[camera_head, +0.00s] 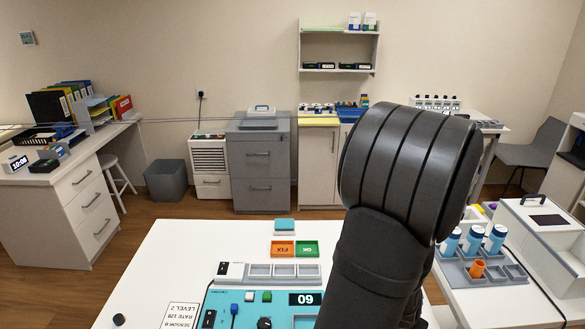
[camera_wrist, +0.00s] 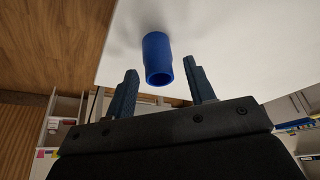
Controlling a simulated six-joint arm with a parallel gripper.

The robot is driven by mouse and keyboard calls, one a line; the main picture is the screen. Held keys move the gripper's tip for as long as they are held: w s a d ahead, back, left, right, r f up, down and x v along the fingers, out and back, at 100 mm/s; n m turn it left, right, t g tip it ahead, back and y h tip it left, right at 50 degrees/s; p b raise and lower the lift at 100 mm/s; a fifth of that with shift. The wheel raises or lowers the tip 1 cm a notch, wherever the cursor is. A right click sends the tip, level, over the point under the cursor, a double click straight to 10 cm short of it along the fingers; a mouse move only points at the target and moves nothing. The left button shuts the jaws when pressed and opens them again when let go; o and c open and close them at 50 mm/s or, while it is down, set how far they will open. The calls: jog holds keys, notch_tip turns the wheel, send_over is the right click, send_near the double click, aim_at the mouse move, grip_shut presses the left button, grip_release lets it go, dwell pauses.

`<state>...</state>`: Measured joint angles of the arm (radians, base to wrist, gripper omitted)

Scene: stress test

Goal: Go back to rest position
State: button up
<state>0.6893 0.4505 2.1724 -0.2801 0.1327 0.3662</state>
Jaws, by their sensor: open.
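In the wrist view, my gripper (camera_wrist: 160,68) is open, with its two dark fingers spread apart. A blue hollow cylinder (camera_wrist: 156,52) shows on or just off the white tabletop (camera_wrist: 235,30), its open end facing my gripper. In the picture it lies between and past the fingertips, with clear gaps on both sides; I cannot tell its exact distance. In the head view, my thick dark arm rises through the centre right. It hides part of the white table, and neither my gripper nor the blue cylinder shows there.
At right, a grey rack (camera_head: 455,272) holds blue-and-white containers (camera_head: 473,240) beside a white machine (camera_head: 540,235). The table's left part is fairly clear.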

jog(key=shift+f, duration=0.5)
notch_tip(320, 180, up, 5)
jog(key=shift+f, duration=0.2)
jog(key=s+d+r, duration=0.4)
jog(key=s+r, duration=0.3)
jog(key=s, duration=0.4)
jog(key=shift+m, duration=0.4)
jog(key=d, duration=0.1)
jog(key=w+d+r, duration=0.1)
jog(key=d, duration=0.1)
jog(key=w+d, duration=0.1)
jog(key=shift+w+d+r, duration=0.2)
jog(key=shift+d+r, duration=0.05)
jog(key=shift+d, duration=0.1)
